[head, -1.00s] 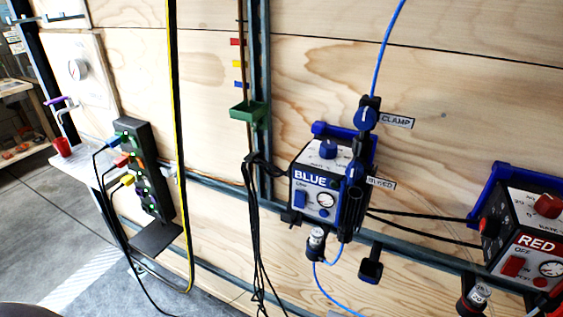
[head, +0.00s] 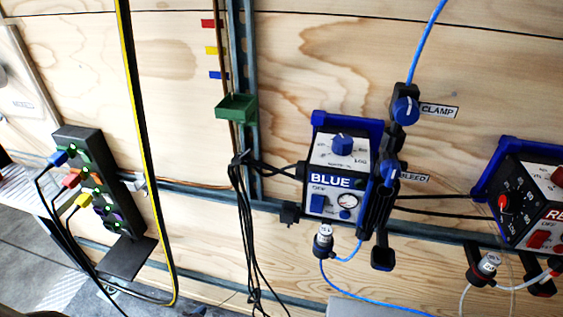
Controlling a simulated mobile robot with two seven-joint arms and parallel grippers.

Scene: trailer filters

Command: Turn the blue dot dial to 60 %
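The blue unit (head: 339,180), a box labelled BLUE with a blue frame, is mounted on the plywood wall right of centre in the head view. A blue dial (head: 342,145) stands on its sloped top face, which has printed markings around it. The markings are too small to read for the dial's setting. The front has a blue switch (head: 317,204), a round gauge (head: 348,201) and a small blue knob (head: 345,214). Blue knobs also sit at the CLAMP label (head: 438,110) and the BLEED label (head: 413,177). Neither of my grippers is in view.
A red unit (head: 535,205) is mounted at the right edge. A black power strip (head: 98,180) with coloured plugs is at left. Black cables (head: 245,220) hang left of the blue unit. A blue tube (head: 428,40) runs above it. A green tray (head: 236,106) is on the post.

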